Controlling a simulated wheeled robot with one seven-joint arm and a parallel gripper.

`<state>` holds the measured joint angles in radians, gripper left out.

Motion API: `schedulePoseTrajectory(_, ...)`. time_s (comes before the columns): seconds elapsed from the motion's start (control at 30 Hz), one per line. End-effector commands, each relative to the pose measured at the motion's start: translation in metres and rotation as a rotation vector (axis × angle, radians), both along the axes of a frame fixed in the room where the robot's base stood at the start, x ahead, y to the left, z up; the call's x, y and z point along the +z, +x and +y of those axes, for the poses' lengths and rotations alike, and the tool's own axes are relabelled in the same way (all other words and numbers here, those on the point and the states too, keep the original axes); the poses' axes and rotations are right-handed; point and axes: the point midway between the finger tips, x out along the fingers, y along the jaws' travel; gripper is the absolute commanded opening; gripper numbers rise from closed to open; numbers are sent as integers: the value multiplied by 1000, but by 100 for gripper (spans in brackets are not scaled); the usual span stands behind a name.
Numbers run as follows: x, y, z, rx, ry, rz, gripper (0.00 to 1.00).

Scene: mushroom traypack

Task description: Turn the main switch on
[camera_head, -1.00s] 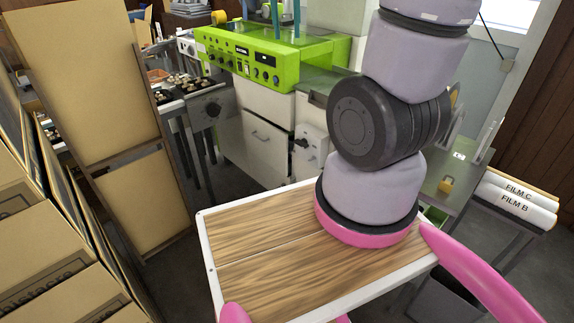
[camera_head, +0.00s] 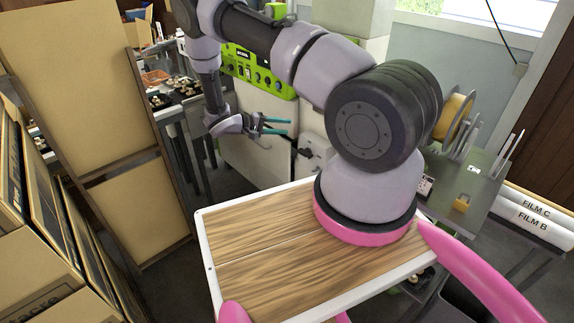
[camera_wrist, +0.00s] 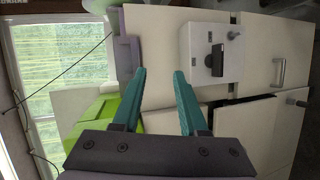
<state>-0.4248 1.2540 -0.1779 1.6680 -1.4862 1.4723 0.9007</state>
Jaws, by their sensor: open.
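The main switch looks to be a white box (camera_head: 318,145) with a black knob, fixed on the pale machine cabinet. In the wrist view the white switch box (camera_wrist: 232,68) is upper right of centre, with its black knob (camera_wrist: 217,60) facing the camera. My gripper (camera_head: 288,127) is in front of the cabinet, left of the box in the head view. In the wrist view my gripper (camera_wrist: 160,74) has its two teal fingers spread with nothing between them. The knob lies beyond and to the right of the fingers, not touched.
The green control panel (camera_head: 256,70) sits on the machine above the switch. Cardboard sheets (camera_head: 75,85) stand on the left. A wooden-topped surface (camera_head: 265,240) lies below my arm. A steel table (camera_head: 475,185) with a film roll is at right.

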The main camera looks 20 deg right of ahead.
Motion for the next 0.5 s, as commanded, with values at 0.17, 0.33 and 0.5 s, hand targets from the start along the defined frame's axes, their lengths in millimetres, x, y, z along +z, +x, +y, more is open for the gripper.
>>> schedulePoseTrajectory(0.17, -84, -5, -5, 175, -161, 13, 42)
schedulePoseTrajectory(0.33, -137, -14, -9, 311, -247, 6, 42)
schedulePoseTrajectory(0.5, -161, -19, -11, 378, -278, 0, 42)
